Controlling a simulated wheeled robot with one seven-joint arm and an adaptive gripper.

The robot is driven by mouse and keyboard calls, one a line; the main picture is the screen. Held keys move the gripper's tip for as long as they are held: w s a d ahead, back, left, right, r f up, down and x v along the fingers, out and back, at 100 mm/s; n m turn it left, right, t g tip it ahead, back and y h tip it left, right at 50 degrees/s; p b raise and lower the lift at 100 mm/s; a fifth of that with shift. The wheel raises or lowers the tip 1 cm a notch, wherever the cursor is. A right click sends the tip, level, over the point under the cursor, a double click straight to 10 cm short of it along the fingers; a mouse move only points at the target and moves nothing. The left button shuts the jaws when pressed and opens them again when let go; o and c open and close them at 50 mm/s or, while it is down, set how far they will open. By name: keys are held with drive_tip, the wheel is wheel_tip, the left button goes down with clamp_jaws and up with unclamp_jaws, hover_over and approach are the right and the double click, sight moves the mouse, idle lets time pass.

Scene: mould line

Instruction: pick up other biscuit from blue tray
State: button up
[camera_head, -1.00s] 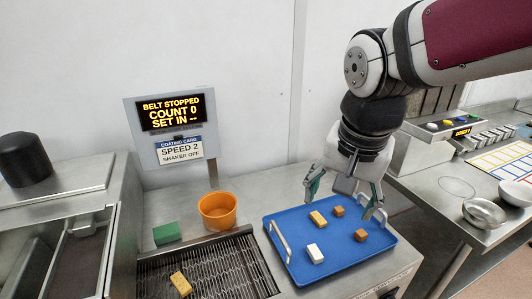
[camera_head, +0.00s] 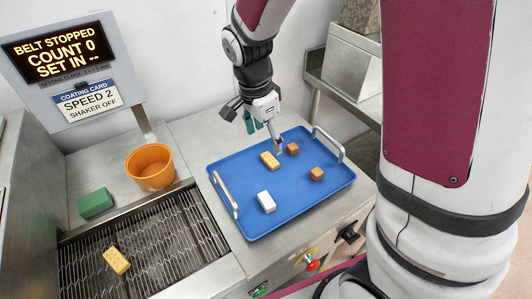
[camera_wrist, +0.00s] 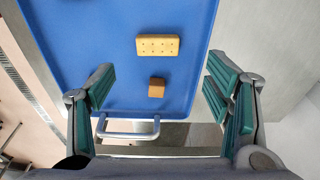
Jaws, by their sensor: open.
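A blue tray (camera_head: 240,222) with metal handles sits on the steel counter. On it lies a yellow biscuit (camera_head: 269,160) towards the back, a white block (camera_head: 266,202) at the front left, and two brown cubes, one (camera_head: 292,149) near the biscuit and one (camera_head: 316,174) to the right. Another biscuit (camera_head: 117,260) lies on the belt. My gripper (camera_head: 263,138) is open and empty above the tray's back edge. In the wrist view the tray's biscuit (camera_wrist: 157,45) lies flat beyond the fingertips, with a brown cube (camera_wrist: 157,87) nearer, between the open fingers.
A wire-mesh belt (camera_head: 165,247) runs at the left. An orange bowl (camera_head: 151,168) and a green block (camera_head: 95,203) stand behind it. A sign (camera_head: 75,65) reads belt stopped, count 0. A red button (camera_head: 312,264) is on the counter front.

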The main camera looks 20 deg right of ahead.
sight(269, 159)
drive_tip(key=shift+d+f, duration=0.25)
drive_tip(key=shift+f, duration=1.6)
drive_tip(key=shift+d+f, duration=0.2)
drive_tip(key=shift+f, duration=1.65)
drive_tip(key=c, duration=0.9)
